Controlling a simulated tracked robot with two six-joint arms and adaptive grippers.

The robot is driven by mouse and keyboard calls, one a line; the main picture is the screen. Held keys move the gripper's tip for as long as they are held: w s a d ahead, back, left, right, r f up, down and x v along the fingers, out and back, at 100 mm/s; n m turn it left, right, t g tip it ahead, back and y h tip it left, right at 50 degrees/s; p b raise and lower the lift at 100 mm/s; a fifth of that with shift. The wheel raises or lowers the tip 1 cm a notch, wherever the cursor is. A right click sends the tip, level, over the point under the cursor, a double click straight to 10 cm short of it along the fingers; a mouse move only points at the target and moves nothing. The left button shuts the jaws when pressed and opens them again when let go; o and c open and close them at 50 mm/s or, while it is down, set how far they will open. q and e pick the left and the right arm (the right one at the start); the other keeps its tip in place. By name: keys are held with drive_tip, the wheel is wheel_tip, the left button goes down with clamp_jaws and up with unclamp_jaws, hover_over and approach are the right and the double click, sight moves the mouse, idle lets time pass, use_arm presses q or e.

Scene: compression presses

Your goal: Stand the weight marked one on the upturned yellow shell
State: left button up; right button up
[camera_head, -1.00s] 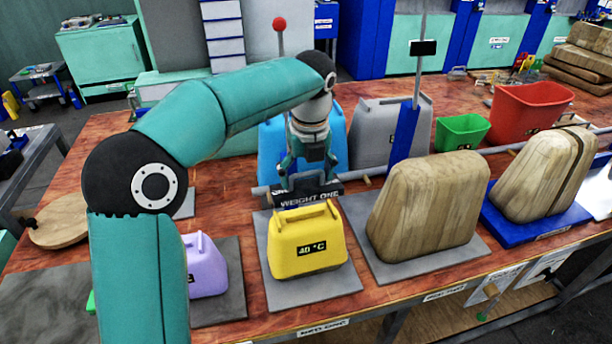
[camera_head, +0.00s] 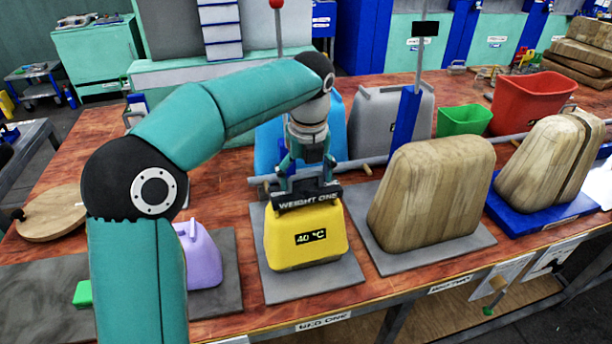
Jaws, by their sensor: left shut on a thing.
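The yellow shell (camera_head: 305,253), labelled 40 °C, stands on a grey plate (camera_head: 268,289) at the middle of the table. The weight marked one (camera_head: 309,200) is a dark bar with "WEIGHT ONE" on its front face. My left gripper (camera_head: 306,184) points down and is shut on the weight from above. My right gripper is not in view.
A wooden block (camera_head: 430,195) on a grey plate stands close right of the shell. A lilac shell (camera_head: 200,258) stands to the left, partly behind my arm. Blue (camera_head: 268,145) and grey (camera_head: 372,120) shells and a rail lie behind.

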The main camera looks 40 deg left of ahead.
use_arm(q)
drive_tip(key=shift+f+b, duration=0.4)
drive_tip(key=shift+f, duration=0.2)
idle(0.7)
drive_tip(key=o, duration=1.7)
drive_tip(key=shift+f, duration=0.2)
drive_tip(key=r, duration=0.8)
drive_tip(key=s+d+r, duration=0.1)
drive_tip(key=r, duration=0.3)
drive_tip(key=shift+d, duration=0.1)
drive_tip(key=shift+r, duration=0.1)
